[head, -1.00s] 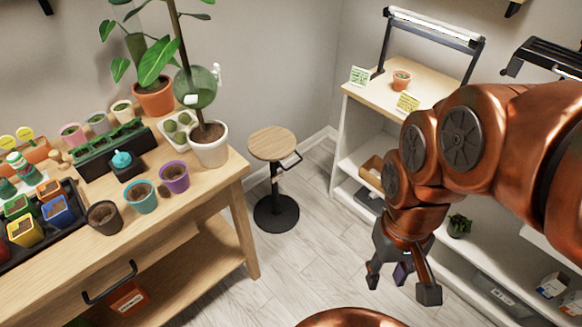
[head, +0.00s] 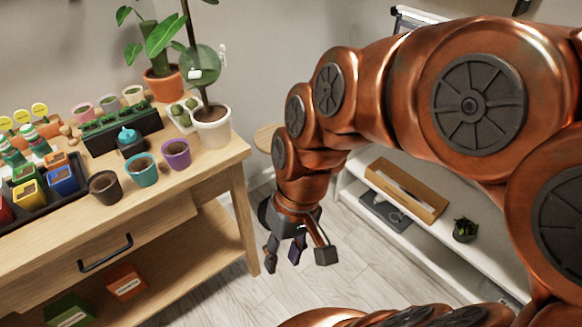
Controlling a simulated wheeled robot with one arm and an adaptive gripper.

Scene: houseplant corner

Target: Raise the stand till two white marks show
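The stand, a stool-like piece with a round light wood top (head: 264,137), is mostly hidden behind my arm in the head view. Only the left part of its top shows, just right of the wooden table. My gripper (head: 297,257) hangs in front of the stand, fingers pointing down and spread apart. It is open and empty, over the grey plank floor. I cannot tell how far it is from the stand.
The wooden table (head: 215,163) on the left holds a purple pot (head: 176,154), a teal pot (head: 141,170) and a tall plant in a white pot (head: 212,129) near its edge. White shelving (head: 400,222) with a cardboard box (head: 407,190) stands right, partly behind my arm.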

